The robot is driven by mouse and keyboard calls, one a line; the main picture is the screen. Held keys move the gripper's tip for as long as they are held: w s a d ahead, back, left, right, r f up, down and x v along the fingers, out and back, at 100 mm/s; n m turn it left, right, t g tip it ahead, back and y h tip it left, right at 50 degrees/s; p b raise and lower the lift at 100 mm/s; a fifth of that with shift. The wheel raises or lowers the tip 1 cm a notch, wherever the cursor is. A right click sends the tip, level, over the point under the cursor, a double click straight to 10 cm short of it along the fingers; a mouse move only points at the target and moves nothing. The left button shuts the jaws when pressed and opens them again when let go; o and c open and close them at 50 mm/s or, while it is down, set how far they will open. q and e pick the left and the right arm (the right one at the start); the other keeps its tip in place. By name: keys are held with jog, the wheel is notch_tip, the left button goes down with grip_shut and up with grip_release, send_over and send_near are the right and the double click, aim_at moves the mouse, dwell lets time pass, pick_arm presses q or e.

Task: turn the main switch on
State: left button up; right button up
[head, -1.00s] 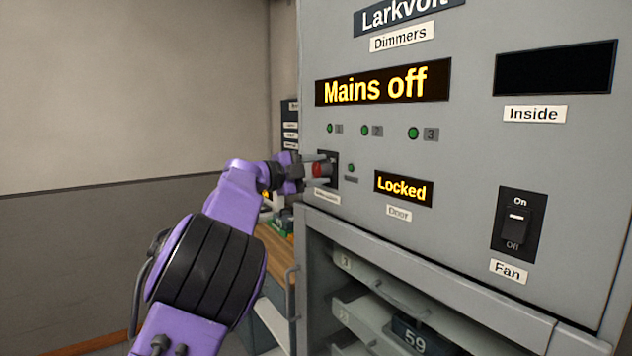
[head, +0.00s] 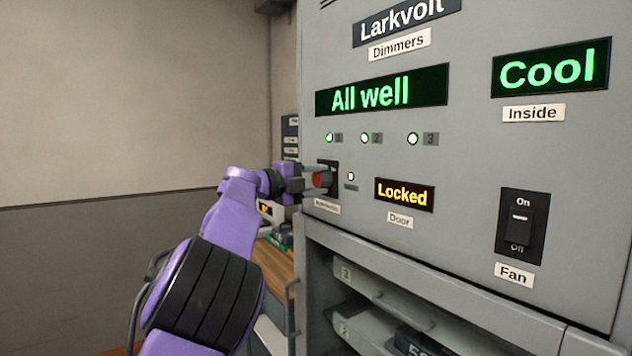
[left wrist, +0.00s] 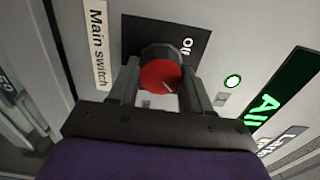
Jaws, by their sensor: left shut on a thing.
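The main switch is a red rotary knob (head: 321,180) on a black plate, low on the left side of the grey dimmer cabinet (head: 470,140). In the left wrist view the red knob (left wrist: 160,76) sits between the two fingers, beside a label reading "Main switch" (left wrist: 97,42). My left gripper (head: 316,180) is shut on the knob; its fingers (left wrist: 160,88) partly cover the knob's sides. The status display (head: 382,96) reads "All well" in green. The lamp (head: 351,176) beside the switch is lit. My right gripper is not in view.
A display reading "Cool" (head: 552,67) and a Fan rocker switch (head: 521,226) are at the right. The door display (head: 404,194) reads "Locked". Drawers (head: 385,300) lie below the panel. A wooden desk (head: 272,266) stands behind at left.

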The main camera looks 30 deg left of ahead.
pick_arm(q)
jog(key=shift+f, duration=0.1)
jog(key=o, duration=1.1)
jog(key=shift+c, duration=0.2)
jog(key=b+v, duration=0.3)
jog(key=v, duration=0.7)
jog(key=shift+s+b, duration=0.3)
jog(key=shift+b, duration=0.1)
jog(key=shift+a, duration=0.1)
